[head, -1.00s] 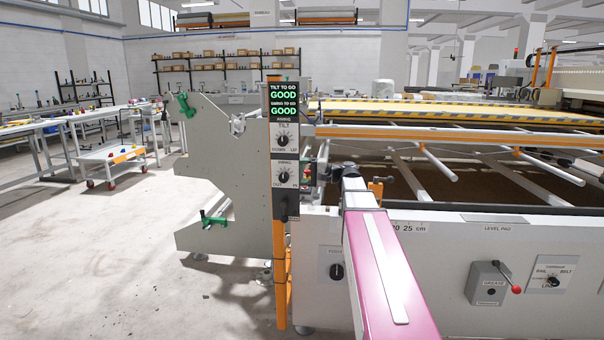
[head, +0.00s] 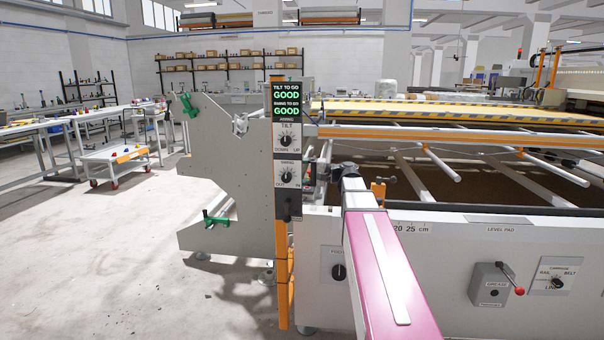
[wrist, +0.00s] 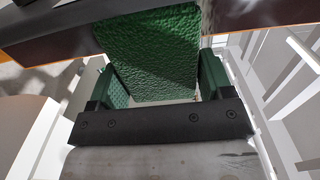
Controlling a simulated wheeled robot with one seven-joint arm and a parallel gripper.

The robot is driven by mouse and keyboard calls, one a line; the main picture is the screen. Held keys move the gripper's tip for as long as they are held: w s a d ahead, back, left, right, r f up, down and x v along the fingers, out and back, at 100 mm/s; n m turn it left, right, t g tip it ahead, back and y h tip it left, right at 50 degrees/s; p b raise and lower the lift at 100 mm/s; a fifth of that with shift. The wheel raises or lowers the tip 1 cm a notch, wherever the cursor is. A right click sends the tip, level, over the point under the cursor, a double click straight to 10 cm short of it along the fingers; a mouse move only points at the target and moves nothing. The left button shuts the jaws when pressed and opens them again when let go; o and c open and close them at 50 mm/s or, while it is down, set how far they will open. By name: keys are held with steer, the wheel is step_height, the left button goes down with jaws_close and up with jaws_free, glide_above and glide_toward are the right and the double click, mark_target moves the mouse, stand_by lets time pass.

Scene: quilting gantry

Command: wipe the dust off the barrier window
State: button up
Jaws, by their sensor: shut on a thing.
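My gripper (wrist: 162,78) shows in the wrist view, with a green finger on each side. It is shut on a green, rough-textured cloth or pad (wrist: 152,45) that sticks out beyond the fingers. The pad's far end reaches a dark red-brown bar (wrist: 250,14) across the top of the view; I cannot tell whether they touch. A small dark unit (head: 308,172) sits beside that post. I cannot make out the barrier window or any dust for certain.
A display (head: 286,100) reading GOOD twice tops the post, above the TILT and SWING knobs. A grey plate with green handles (head: 216,221) stands left. The white machine front (head: 440,270) with a grey lever box (head: 492,285) lies right.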

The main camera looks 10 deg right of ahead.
steer(key=shift+w+a, duration=0.15)
steer(key=shift+a, duration=0.25)
